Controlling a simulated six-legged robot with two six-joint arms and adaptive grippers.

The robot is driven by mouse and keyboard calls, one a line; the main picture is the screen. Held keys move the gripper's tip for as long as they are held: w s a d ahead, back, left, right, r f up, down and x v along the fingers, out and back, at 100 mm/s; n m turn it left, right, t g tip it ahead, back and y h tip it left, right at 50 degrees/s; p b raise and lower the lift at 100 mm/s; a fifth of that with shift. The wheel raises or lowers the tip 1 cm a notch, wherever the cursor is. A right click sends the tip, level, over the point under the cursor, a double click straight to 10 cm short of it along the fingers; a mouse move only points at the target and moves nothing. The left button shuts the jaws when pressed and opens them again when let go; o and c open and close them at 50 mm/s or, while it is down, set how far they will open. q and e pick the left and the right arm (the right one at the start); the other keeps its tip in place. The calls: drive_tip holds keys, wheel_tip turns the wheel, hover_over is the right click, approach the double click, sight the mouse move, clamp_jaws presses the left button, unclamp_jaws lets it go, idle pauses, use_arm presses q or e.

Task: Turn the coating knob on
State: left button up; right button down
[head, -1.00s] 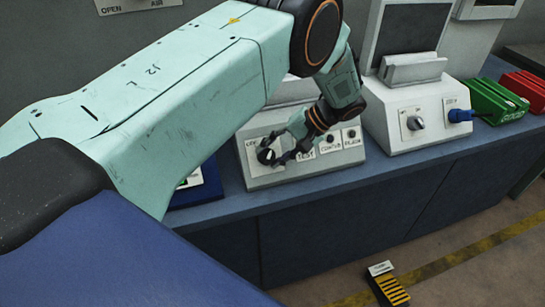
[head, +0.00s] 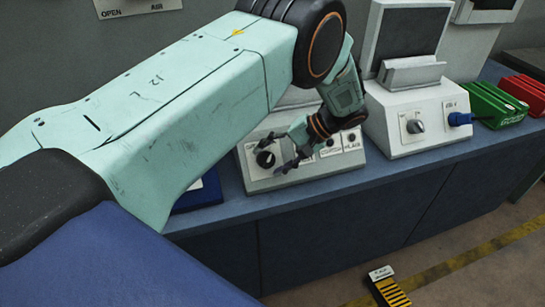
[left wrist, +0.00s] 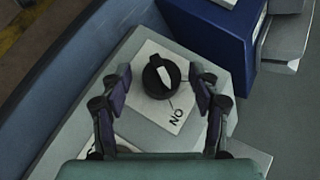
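The black knob (head: 265,158) sits on the left of a white control box (head: 310,172) on the blue bench. In the left wrist view the knob (left wrist: 161,76) has a white pointer bar, on a white plate with the letters "NO" readable below it. My right gripper is in neither view.
A second white device (head: 430,118) with a grey knob and a blue plug (head: 460,118) stands to the right. Green (head: 495,103) and red (head: 524,92) blocks lie beyond it. A dark blue box (left wrist: 215,35) is close to the knob's panel.

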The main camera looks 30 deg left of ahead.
use_arm(q)
drive_tip(key=shift+w, duration=0.1)
drive_tip(key=shift+w+d+r, duration=0.1)
drive_tip(key=shift+r, duration=0.1)
drive_tip(key=v, duration=1.1)
drive_tip(key=shift+d+r, duration=0.2)
drive_tip(key=shift+w, duration=0.1)
